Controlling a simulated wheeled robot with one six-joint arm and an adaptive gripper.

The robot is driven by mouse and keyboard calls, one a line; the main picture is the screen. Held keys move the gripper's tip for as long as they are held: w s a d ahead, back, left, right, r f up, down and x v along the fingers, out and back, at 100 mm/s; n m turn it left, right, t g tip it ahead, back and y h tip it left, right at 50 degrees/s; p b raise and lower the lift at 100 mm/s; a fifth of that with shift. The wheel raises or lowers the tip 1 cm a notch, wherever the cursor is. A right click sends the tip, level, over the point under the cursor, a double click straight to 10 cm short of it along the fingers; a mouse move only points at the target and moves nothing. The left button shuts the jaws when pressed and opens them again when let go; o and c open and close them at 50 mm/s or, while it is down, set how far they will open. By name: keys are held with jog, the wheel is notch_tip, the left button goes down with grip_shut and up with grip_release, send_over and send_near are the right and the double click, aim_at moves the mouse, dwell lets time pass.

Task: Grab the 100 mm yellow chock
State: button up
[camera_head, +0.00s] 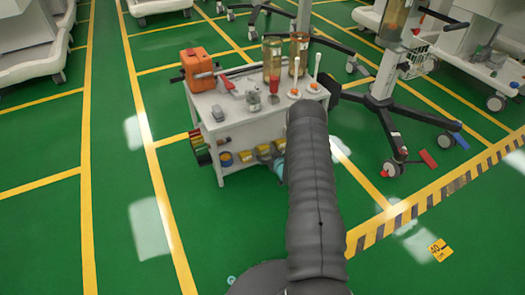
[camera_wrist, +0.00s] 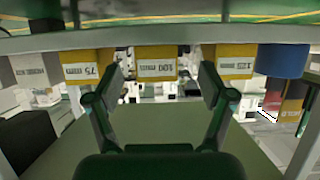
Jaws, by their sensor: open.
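The 100 mm yellow chock (camera_wrist: 155,60) is in the middle of the upper wrist view, its white label appearing upside down. My gripper (camera_wrist: 161,78) is open, with one dark finger on each side of this chock and nothing in its grasp. I cannot tell how far the fingertips are from the chock. In the head view a row of yellow chocks (camera_head: 264,151) sits on the lower shelf of the white cart (camera_head: 235,128); labels are too small to read there.
Similar yellow chocks stand left (camera_wrist: 82,68) and right (camera_wrist: 233,64) of the middle one, close to the fingers. A blue object (camera_wrist: 282,60) is further right. The cart top holds an orange case (camera_head: 197,68) and two clear cylinders. Green floor left of the cart is free.

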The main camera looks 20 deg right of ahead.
aim_at(265, 151)
jog(key=shift+w+r+b+x, duration=0.1)
jog(key=shift+r+x, duration=0.1)
jog(key=shift+x, duration=0.75)
jog(key=shift+w+r+b+x, duration=0.1)
jog(key=shift+r+x, duration=0.05)
jog(key=shift+x, duration=0.85)
jog(key=shift+r+b+x, duration=0.1)
jog(key=shift+r+x, duration=0.1)
jog(key=shift+x, duration=0.75)
jog(key=shift+d, duration=0.2)
jog(key=c, duration=1.3)
jog(key=shift+r, duration=0.1)
